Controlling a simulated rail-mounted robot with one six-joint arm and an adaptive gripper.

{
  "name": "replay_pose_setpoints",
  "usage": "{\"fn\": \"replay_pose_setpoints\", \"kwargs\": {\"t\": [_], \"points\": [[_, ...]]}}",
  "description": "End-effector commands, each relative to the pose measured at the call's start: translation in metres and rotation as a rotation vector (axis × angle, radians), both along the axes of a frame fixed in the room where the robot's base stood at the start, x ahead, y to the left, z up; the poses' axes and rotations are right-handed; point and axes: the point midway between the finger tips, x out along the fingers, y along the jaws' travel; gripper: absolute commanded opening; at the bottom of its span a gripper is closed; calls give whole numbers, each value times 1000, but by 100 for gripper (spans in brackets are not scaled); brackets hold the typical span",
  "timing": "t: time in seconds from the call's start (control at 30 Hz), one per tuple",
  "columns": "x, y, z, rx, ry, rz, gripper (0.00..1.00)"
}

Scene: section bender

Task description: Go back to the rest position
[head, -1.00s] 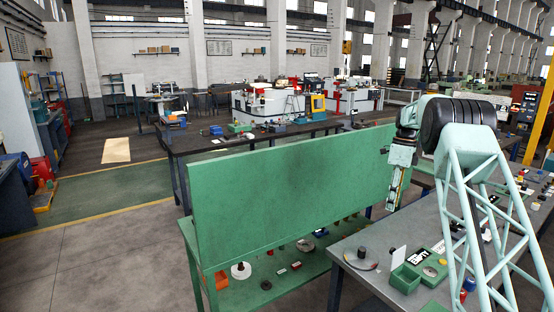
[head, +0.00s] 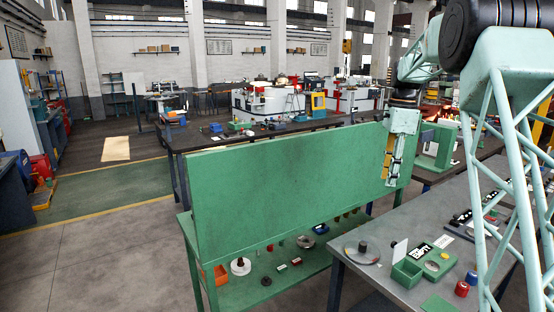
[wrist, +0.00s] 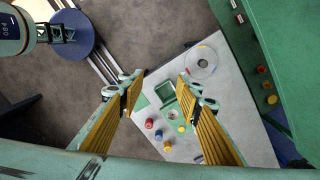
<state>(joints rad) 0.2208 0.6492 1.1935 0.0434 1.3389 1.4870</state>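My gripper (head: 390,182) hangs pointing down in the head view, in front of the right end of the green panel (head: 290,190). In the wrist view my gripper (wrist: 158,88) has its two yellow-padded fingers spread wide apart. Nothing is between the fingertips. The grey worktable (wrist: 225,120) lies well below them. My arm is bent, with its elbow high at the top right of the head view.
The green bench (head: 265,290) holds several small parts. Open floor (head: 110,240) lies to the left.

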Motion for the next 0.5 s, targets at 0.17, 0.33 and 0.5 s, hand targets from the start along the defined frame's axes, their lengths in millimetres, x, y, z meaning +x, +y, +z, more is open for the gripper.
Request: {"fn": "replay_pose_setpoints", "kwargs": {"t": [0.17,0.33,0.5], "points": [[-23,15,17,-5,-21,81,32],[-46,27,32,-10,-40,160,32],[-70,40,45,-17,-61,238,32]]}}
